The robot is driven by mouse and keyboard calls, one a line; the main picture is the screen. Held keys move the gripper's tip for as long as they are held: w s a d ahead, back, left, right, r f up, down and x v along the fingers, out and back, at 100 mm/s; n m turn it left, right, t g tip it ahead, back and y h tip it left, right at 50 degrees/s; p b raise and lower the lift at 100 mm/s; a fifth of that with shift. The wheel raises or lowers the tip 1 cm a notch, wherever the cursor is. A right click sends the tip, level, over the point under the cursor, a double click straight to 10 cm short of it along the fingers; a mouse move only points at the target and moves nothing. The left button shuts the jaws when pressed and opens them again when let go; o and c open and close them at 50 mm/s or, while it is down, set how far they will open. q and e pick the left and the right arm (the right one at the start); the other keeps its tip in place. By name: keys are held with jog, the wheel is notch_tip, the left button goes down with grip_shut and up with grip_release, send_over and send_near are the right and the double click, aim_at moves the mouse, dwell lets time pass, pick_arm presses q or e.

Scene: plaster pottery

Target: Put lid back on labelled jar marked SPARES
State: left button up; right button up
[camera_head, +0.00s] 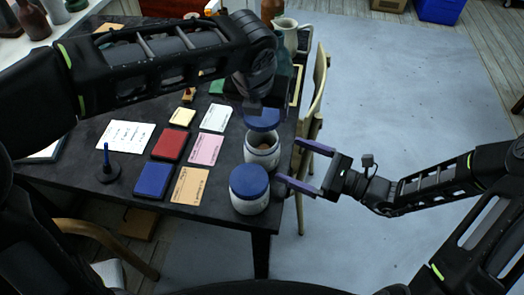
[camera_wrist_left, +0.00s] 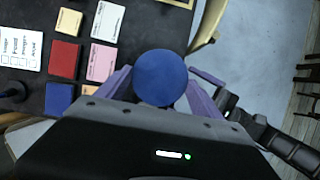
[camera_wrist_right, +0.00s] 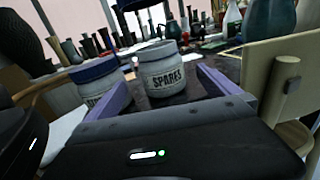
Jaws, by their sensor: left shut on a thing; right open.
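The SPARES jar (camera_head: 262,154) stands open and upright near the table's right edge; its label (camera_wrist_right: 168,79) reads in the right wrist view. My left gripper (camera_head: 262,109) is shut on a round blue lid (camera_head: 264,122), held just above and slightly behind the jar's mouth. In the left wrist view the lid (camera_wrist_left: 160,77) sits between the fingers and hides the jar. My right gripper (camera_head: 292,167) is open and empty, to the right of the jars, its fingers pointing left. In the right wrist view the SPARES jar appears between its fingers, apart from them.
A second jar with a blue lid (camera_head: 249,187) stands in front of the SPARES jar at the table corner. Books and cards (camera_head: 190,185) lie to the left. A chair (camera_head: 318,95) stands right of the table; bottles and a white jug (camera_head: 287,34) are behind.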

aim_at(278, 154)
jog(key=x, duration=0.7)
jog(key=shift+w+a, duration=0.15)
jog(key=c, duration=2)
pick_arm(q)
jog(key=shift+f, duration=2.5)
jog(key=shift+f, duration=0.9)
jog(key=shift+f, duration=0.55)
